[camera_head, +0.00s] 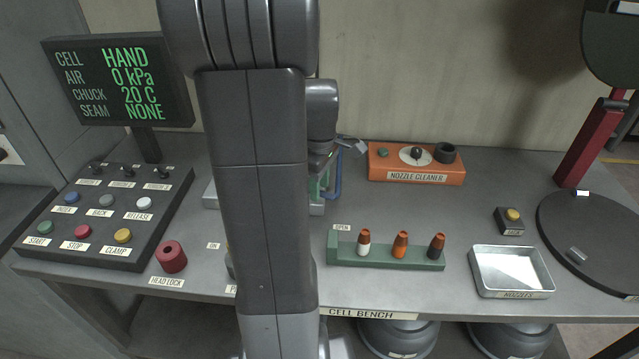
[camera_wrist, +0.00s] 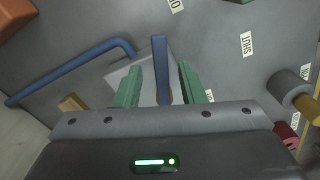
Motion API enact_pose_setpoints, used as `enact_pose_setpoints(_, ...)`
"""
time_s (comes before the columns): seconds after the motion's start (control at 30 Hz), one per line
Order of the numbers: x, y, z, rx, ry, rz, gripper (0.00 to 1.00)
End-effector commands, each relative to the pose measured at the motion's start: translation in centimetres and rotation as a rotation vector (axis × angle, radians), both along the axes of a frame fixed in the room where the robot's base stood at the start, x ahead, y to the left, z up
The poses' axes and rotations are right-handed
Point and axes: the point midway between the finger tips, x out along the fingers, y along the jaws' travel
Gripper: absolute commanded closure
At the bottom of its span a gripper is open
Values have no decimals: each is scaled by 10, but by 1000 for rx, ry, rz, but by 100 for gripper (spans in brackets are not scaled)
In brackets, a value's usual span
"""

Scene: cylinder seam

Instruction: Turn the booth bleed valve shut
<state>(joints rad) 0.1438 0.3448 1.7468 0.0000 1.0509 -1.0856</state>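In the wrist view a straight blue lever (camera_wrist: 160,62), seemingly the bleed valve's handle, stands between the two green fingers of my gripper (camera_wrist: 160,84). The gripper is open, with a gap on each side of the lever. The lever's far end points nearer a partly cut-off label starting with O (camera_wrist: 176,5) than the SHUT label (camera_wrist: 247,44), which lies to its right. The lever's near end is hidden by my gripper. In the head view my arm hides the lever and most of the gripper. An OPEN label (camera_head: 341,227) shows just right of the arm.
A bent blue pipe (camera_wrist: 80,65) runs left of the fingers; it also shows in the head view (camera_head: 338,178). A grey-and-yellow knob (camera_wrist: 292,90) is at right. The orange nozzle cleaner (camera_head: 416,163), green nozzle rack (camera_head: 386,251) and metal tray (camera_head: 511,271) stand on the bench.

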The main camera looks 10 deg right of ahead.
Motion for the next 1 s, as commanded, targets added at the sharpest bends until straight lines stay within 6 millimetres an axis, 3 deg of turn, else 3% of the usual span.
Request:
enact_pose_setpoints(0.3, 0, 0, -2, -1, -1, 0, 66)
enact_pose_setpoints(0.5, 0, 0, -2, -1, -1, 0, 100)
enact_pose_setpoints(1.0, -3, 2, -1, -1, -2, -72, 100)
